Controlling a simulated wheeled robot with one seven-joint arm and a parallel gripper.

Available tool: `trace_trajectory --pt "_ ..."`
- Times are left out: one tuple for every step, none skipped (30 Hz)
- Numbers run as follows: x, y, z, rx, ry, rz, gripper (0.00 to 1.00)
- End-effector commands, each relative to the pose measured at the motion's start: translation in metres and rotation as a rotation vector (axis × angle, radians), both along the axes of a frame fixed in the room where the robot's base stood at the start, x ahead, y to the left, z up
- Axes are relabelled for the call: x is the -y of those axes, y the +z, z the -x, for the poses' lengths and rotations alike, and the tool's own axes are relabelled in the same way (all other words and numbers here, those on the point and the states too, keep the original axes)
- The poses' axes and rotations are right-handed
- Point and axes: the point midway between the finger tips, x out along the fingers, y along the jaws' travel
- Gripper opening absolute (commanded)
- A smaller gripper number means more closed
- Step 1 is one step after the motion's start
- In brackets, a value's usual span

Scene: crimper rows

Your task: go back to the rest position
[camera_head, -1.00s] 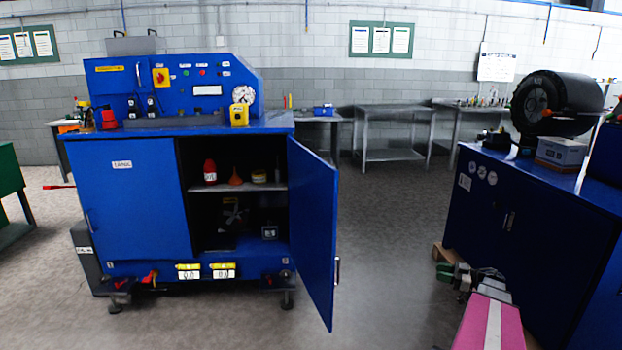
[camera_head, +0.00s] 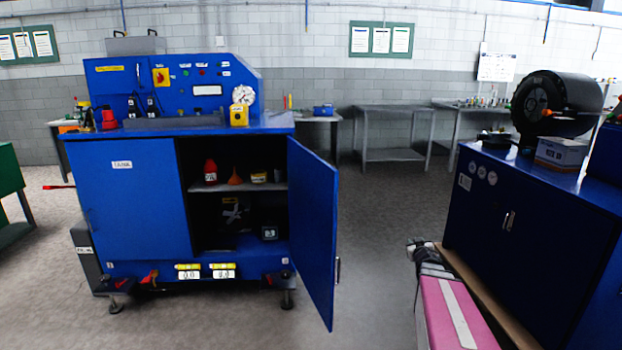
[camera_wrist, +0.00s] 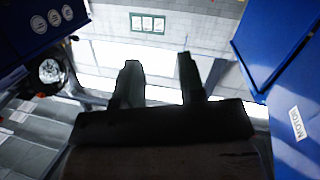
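My gripper (camera_wrist: 158,62) shows in the wrist view with its two dark fingers apart and nothing between them. The far wall and a green notice board lie beyond it. In the head view my pink arm reaches in at the lower right, low in the aisle beside the right-hand blue cabinet. Its far end is small and dark there, so the fingers are not clear in that view.
The blue machine cabinet (camera_head: 128,205) stands at left, its right door (camera_head: 313,232) swung open towards me. The dark blue cabinet (camera_head: 520,215) at right bears a black drum (camera_head: 555,103) and a box (camera_head: 562,152). Floor (camera_head: 375,240) between them is clear.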

Motion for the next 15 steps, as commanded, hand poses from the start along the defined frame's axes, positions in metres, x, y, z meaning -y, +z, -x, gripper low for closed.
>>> trace_trajectory --pt "-0.009 -0.003 0.007 -0.050 -0.048 -0.009 0.36" --pt "-0.013 -0.006 0.011 -0.085 -0.078 -0.017 0.36" --pt "-0.018 -0.011 0.016 -0.135 -0.118 -0.028 0.36" --pt "-0.022 -0.015 0.021 -0.174 -0.145 -0.035 0.36" --pt "-0.027 -0.020 0.025 -0.215 -0.169 -0.043 0.36" --pt "-0.034 -0.026 0.033 -0.273 -0.200 -0.056 0.36" --pt "-0.040 -0.031 0.039 -0.318 -0.218 -0.065 0.36" --pt "-0.046 -0.035 0.046 -0.365 -0.236 -0.074 0.36" --pt "-0.056 -0.042 0.055 -0.429 -0.256 -0.087 0.36" --pt "-0.063 -0.047 0.063 -0.478 -0.269 -0.097 0.36" --pt "-0.071 -0.051 0.071 -0.529 -0.278 -0.107 0.36" --pt "-0.082 -0.057 0.083 -0.599 -0.287 -0.121 0.36" --pt "-0.091 -0.062 0.092 -0.652 -0.291 -0.132 0.36" --pt "-0.100 -0.066 0.102 -0.707 -0.292 -0.140 0.36" --pt "-0.113 -0.071 0.115 -0.781 -0.290 -0.155 0.36"
